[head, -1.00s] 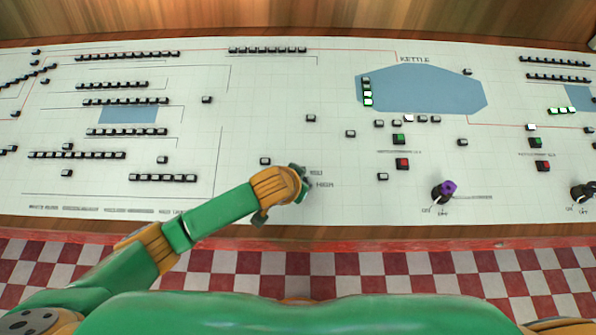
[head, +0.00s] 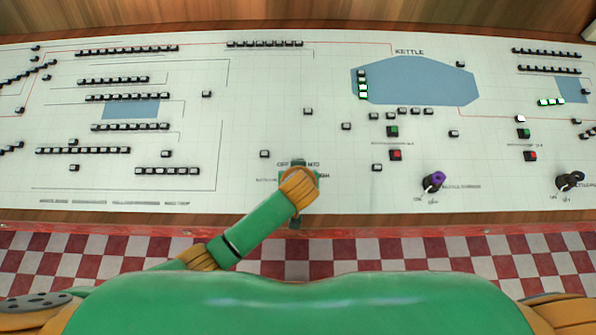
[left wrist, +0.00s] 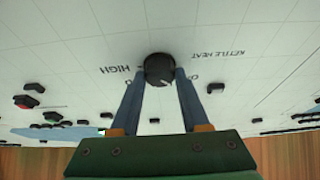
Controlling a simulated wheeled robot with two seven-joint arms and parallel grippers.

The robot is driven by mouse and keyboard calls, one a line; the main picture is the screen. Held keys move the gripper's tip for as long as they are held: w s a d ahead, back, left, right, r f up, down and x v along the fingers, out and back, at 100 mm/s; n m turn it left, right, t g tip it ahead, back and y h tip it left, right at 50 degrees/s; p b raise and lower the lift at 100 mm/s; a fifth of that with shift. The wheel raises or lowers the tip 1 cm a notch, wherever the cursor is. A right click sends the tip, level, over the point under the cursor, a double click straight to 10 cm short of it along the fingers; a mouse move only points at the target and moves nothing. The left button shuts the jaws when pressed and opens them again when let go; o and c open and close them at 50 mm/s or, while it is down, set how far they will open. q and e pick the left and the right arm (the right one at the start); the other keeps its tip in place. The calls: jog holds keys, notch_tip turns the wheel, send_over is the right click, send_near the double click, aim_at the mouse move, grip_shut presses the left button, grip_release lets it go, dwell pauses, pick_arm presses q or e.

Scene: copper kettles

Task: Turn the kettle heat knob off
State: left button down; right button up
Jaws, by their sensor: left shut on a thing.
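The kettle heat knob (left wrist: 159,69) is a round black dial with a white pointer mark, seen in the left wrist view beside the words KETTLE HEAT. The mark points to the lower right there, toward a label partly hidden by a finger; HIGH is at the left. My left gripper (left wrist: 159,78) has one finger on each side of the knob and is shut on it. My right gripper is in neither view.
The white panel carries several small buttons around the knob. The blue kettle shape (head: 420,80) is at the upper right. A purple-topped switch (head: 434,182) and a dark switch (head: 569,181) stand to the right. The wooden front edge (head: 400,222) is nearest me.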

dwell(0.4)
pick_arm(q)
jog(key=shift+c, duration=1.9)
grip_release()
jog(key=v, duration=0.7)
jog(key=shift+p, duration=0.35)
